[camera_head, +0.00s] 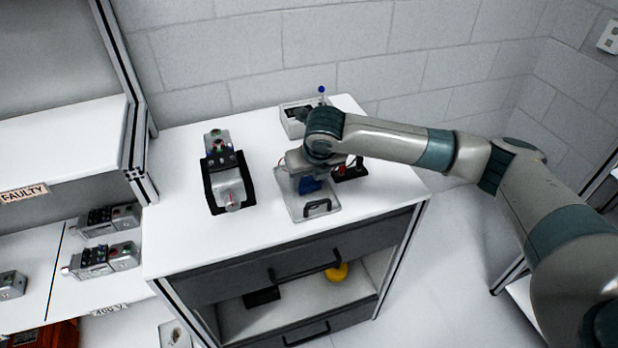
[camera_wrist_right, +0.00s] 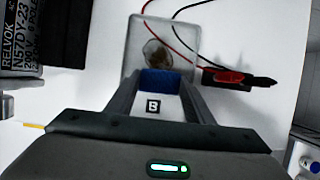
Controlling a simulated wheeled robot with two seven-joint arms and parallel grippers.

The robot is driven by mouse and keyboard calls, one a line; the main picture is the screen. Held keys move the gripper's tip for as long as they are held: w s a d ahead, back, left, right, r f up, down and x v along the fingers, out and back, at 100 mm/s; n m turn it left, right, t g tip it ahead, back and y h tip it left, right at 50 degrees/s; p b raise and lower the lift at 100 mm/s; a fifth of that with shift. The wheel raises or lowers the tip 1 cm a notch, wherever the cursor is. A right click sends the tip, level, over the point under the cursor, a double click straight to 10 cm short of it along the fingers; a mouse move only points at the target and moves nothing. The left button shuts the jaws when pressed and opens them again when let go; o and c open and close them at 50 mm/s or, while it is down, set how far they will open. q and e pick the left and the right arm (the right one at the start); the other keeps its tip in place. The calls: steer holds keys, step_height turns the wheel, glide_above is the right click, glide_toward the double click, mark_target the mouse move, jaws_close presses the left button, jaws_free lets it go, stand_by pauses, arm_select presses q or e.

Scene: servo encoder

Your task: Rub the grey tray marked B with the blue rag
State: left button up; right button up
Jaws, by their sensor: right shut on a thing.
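The grey tray marked B (camera_head: 292,208) lies flat near the front of the white cabinet top, with a dark handle at its front. The wrist view shows its pale surface (camera_wrist_right: 187,32), a brown stain (camera_wrist_right: 156,54) and the black B label (camera_wrist_right: 153,107). The blue rag (camera_head: 311,185) is in my right gripper (camera_wrist_right: 160,86), whose fingers are shut on it. In the wrist view the rag (camera_wrist_right: 160,80) lies just below the stain, over the tray. I cannot tell whether it touches the tray. My left gripper is out of view.
A device in a black holder (camera_head: 229,182) stands left of the tray. A grey box with a blue-topped stick (camera_head: 293,122) stands behind. Red and black leads with a dark probe (camera_head: 350,172) lie right of the tray.

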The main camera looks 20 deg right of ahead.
steer(key=shift+f, duration=0.75)
steer(key=shift+w+r+p, duration=0.15)
steer(key=shift+w+p, duration=0.15)
steer(key=shift+w, duration=1.7)
steer(key=shift+w, duration=0.1)
steer(key=shift+w+a, duration=0.1)
steer(key=shift+w, duration=1.8)
